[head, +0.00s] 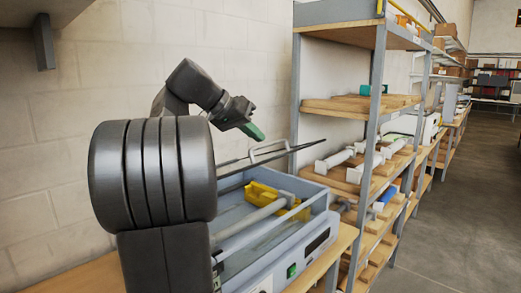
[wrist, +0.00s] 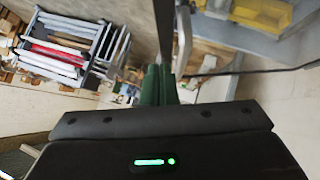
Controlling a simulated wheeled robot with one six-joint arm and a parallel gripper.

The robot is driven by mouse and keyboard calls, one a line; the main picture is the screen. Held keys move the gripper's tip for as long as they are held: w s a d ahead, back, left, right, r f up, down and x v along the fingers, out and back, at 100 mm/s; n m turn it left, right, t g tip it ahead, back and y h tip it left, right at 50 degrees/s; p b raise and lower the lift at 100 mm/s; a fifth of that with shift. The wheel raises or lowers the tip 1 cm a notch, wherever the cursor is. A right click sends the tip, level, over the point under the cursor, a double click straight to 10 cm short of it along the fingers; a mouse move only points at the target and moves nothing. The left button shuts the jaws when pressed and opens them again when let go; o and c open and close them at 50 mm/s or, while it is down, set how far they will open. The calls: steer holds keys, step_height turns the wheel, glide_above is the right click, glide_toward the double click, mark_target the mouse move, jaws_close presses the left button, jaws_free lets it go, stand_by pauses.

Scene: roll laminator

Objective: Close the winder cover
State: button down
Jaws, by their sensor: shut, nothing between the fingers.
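The winder cover (head: 235,165) is a dark, thin panel seen almost edge-on in the head view. It stands raised above the laminator (head: 315,228), with a pale loop handle (head: 268,151) on it. The open bay below shows a roller and yellow brackets (head: 262,193). My gripper (head: 254,132), with green fingers, is just above the cover near the handle; I cannot tell whether it touches. In the wrist view the green fingers (wrist: 158,75) are together and hold nothing. A dark bar (wrist: 163,28) runs past the fingertips, perhaps the cover's edge. My arm hides part of the laminator's left side.
A shelf rack (head: 378,80) with boards and white rollers (head: 335,160) stands close to the right of the laminator. A block wall (head: 110,70) is behind. The floor (head: 460,200) at right is clear. A grey bracket (head: 45,40) hangs at upper left.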

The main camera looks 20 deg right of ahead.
steer(key=shift+s+d+f, duration=0.2)
steer(key=shift+f, duration=0.5)
steer(key=shift+s+d+f, duration=0.15)
steer(key=shift+s+f, duration=0.05)
steer(key=shift+f, duration=0.45)
steer(key=shift+s+d+f, duration=0.2)
steer(key=shift+f, duration=0.5)
steer(key=shift+m+t+y, duration=0.6)
steer(key=shift+t+y, duration=0.1)
steer(key=shift+t, duration=0.2)
steer(key=s+f+b, duration=0.1)
steer(key=f+b, duration=0.2)
steer(key=b, duration=0.1)
steer(key=s+d+f+b, duration=0.1)
steer(key=f+b, duration=0.3)
steer(key=s+d+f+b, duration=0.1)
steer(key=f+b, duration=0.3)
steer(key=shift+s+f, duration=0.15)
steer(key=shift+f, duration=0.1)
steer(key=shift+a+r, duration=0.1)
steer(key=shift+r, duration=0.05)
steer(key=v, duration=1.3)
steer(key=shift+s+a+r+p, duration=0.2)
steer(key=shift+a+p, duration=0.05)
steer(key=shift+p, duration=0.15)
steer(key=shift+d+f, duration=0.1)
